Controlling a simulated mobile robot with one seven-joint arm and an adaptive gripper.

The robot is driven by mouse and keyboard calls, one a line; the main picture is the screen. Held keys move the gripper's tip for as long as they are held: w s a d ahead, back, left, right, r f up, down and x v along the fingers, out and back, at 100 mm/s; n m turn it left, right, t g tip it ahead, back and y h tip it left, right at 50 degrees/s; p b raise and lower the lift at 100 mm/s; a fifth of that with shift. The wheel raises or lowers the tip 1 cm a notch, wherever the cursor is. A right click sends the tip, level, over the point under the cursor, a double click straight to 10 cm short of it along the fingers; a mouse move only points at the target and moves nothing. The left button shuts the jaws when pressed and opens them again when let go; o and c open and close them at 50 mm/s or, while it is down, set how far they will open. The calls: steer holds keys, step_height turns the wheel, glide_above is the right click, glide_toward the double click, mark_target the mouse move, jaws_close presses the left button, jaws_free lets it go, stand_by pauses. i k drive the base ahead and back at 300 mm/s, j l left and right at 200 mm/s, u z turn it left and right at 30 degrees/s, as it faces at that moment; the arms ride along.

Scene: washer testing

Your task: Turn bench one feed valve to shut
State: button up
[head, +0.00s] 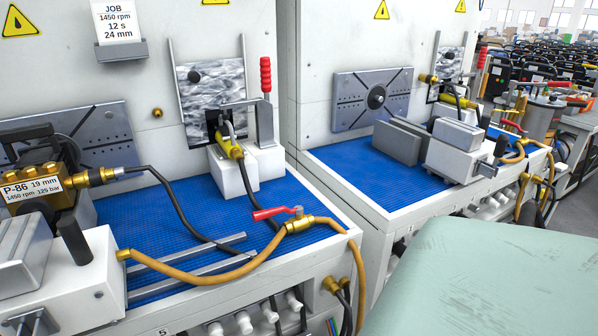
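A brass valve (298,224) with a red lever (273,213) sits at the front right edge of the near bench (340,232), in line with an orange-brown hose (200,278). The lever points left in the picture; I cannot tell for sure whether it lies along or across the hose. A second red-levered valve (510,126) shows on the farther bench (440,197). My gripper is not in view.
A brass pump (40,182) labelled P-86 stands at the near bench's left. A red-handled clamp (265,78) stands at its back, by a brass nozzle (229,146). A job card (116,20) hangs above. A large pale green surface, perhaps mine, fills the lower right.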

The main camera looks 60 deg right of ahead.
mark_target(260, 216)
steer(key=z, duration=1.4)
steer(key=l+u, duration=0.5)
steer(key=k+l+u, duration=0.15)
steer(key=l+u, duration=0.35)
steer(key=i+j, duration=0.1)
steer(key=i, duration=0.35)
